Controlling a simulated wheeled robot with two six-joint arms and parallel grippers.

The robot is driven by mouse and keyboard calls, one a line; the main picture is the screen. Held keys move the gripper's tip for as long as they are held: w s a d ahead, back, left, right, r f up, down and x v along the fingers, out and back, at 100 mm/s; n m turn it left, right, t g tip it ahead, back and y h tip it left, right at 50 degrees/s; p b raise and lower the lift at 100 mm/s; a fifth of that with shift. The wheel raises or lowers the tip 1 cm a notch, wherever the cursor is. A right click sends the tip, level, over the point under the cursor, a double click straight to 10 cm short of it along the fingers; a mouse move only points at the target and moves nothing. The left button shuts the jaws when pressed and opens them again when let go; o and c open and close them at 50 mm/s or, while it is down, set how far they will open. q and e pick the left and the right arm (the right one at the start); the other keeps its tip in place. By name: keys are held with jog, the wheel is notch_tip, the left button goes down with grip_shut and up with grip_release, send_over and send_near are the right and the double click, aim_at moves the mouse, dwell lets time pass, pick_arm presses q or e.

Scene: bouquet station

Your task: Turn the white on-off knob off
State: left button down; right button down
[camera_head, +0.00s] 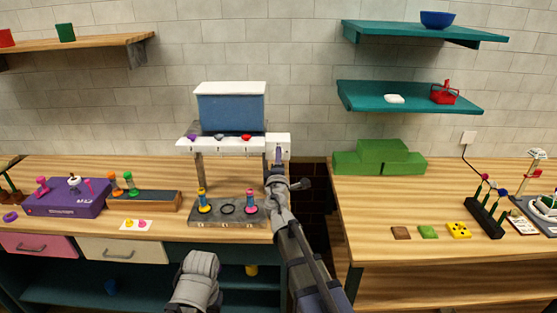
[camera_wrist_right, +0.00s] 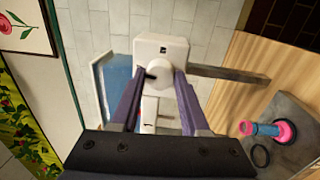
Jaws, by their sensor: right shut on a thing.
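The white on-off knob (camera_wrist_right: 160,76) is a round white dial with a dark pointer mark, on the front of a white box (camera_wrist_right: 164,46), in the right wrist view. My right gripper (camera_wrist_right: 158,84) is shut on this knob, with one purple finger at each side. In the head view the box (camera_head: 284,138) is at the right end of a white ledge, and my right gripper (camera_head: 278,158) is in front of it and hides the knob. The dark pointer mark lies toward the left finger in the wrist view.
The white ledge (camera_head: 222,148) carries several small coloured items below a blue panel (camera_head: 232,113). A grey stand (camera_head: 229,218) with yellow and pink pegs is below it. A purple box (camera_head: 64,204) is at left. Green blocks (camera_head: 383,150) are on the right-hand table.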

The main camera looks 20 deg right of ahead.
jog(key=shift+n, duration=0.9)
jog(key=shift+c, duration=2)
grip_release()
jog(key=v, duration=0.8)
jog(key=shift+b, duration=0.3)
